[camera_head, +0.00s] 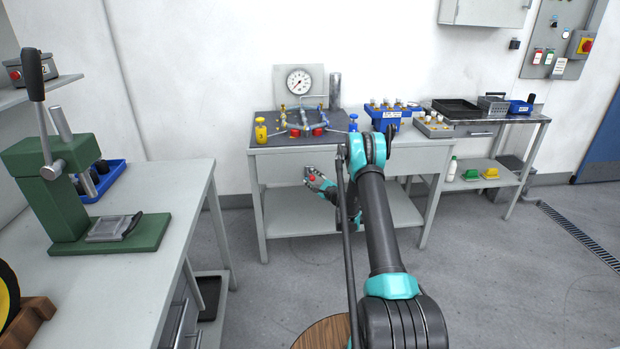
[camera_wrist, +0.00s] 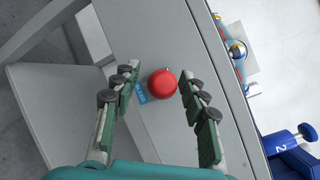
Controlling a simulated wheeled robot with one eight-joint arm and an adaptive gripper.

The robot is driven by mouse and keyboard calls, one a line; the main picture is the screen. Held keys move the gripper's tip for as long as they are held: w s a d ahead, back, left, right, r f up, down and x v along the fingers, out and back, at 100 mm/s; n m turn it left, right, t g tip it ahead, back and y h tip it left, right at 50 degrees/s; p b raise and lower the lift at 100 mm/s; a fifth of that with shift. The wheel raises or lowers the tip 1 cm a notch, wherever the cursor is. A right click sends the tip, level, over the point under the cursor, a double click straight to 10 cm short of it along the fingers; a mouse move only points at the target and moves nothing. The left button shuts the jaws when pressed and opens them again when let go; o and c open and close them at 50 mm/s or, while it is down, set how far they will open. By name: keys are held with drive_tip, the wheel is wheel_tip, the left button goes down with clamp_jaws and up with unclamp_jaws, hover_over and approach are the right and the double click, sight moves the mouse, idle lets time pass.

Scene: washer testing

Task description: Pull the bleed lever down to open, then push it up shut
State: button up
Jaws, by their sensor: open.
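A round red knob (camera_wrist: 162,83), apparently the end of the bleed lever, shows face-on in the wrist view at the front of the grey test bench, with a small blue label (camera_wrist: 141,92) beside it. The lever's shaft is not visible behind the knob. My gripper (camera_wrist: 160,78) is open, with one finger on each side of the knob and a visible gap to both. In the head view my gripper (camera_head: 317,183) is below the bench top's front edge, and a small red spot (camera_head: 311,178) shows there. My arm hides part of the bench front.
The bench top (camera_head: 265,150) carries a pressure gauge (camera_head: 299,81), pipework with red parts, a yellow bottle-shaped piece (camera_head: 261,130) and a blue one (camera_head: 353,122). A lower shelf (camera_head: 285,215) lies beneath. A green press (camera_head: 75,185) stands on the left table.

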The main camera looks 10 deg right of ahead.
clamp_jaws()
idle(0.3)
drive_tip(key=shift+r, duration=0.1)
drive_tip(key=shift+w+r+m+g+h, duration=0.3)
drive_tip(key=shift+r+m+g+h, duration=0.1)
drive_tip(key=shift+r+g, duration=0.35)
drive_tip(key=shift+w+r+m+g+h, duration=0.2)
drive_tip(key=shift+w+r+g, duration=0.15)
drive_tip(key=shift+g, duration=0.3)
drive_tip(key=shift+w+r+m+g+h, duration=0.2)
drive_tip(key=shift+r+g, duration=0.1)
drive_tip(key=shift+g, duration=0.3)
drive_tip(key=shift+w+r+m+g, duration=0.55)
drive_tip(key=shift+w+g, duration=0.2)
drive_tip(key=shift+g, duration=0.35)
drive_tip(key=shift+w+r+m+g+h, duration=0.2)
drive_tip(key=shift+w+g, duration=0.25)
drive_tip(key=shift+g, duration=0.15)
drive_tip(key=shift+w+r+m+g+h, duration=0.2)
drive_tip(key=shift+w+g, duration=0.2)
drive_tip(key=shift+g, duration=0.2)
drive_tip(key=shift+w+r+m+g, duration=0.2)
drive_tip(key=shift+w+m+g, duration=0.25)
drive_tip(key=shift+w+g, duration=1.2)
drive_tip(key=shift+s+g, duration=0.25)
